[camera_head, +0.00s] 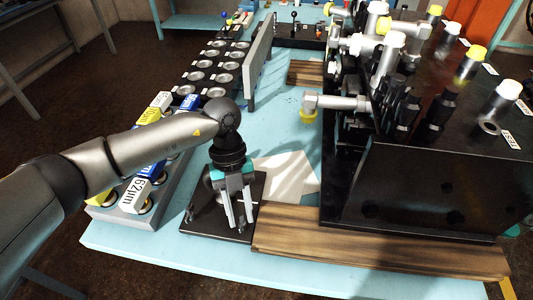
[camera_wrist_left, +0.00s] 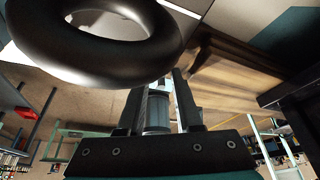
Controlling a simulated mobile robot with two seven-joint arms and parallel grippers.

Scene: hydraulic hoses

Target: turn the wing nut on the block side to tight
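No wing nut can be made out for sure in either view. The large black block (camera_head: 420,190) with hose fittings stands at the right in the head view. My left gripper (camera_head: 241,222) points down over a small black base plate (camera_head: 200,222) left of that block, with a gap between its fingers. In the left wrist view the fingers (camera_wrist_left: 160,85) stand apart, with a grey cylindrical part (camera_wrist_left: 157,112) showing between them; I cannot tell whether they touch it. A large dark ring (camera_wrist_left: 165,30) fills the upper left there. My right gripper is out of view.
A wooden board (camera_head: 370,247) lies along the front of the blue table (camera_head: 150,250). Labelled filter cans (camera_head: 135,195) stand in a rack at the left, behind my arm. A pale sheet (camera_head: 290,172) lies between.

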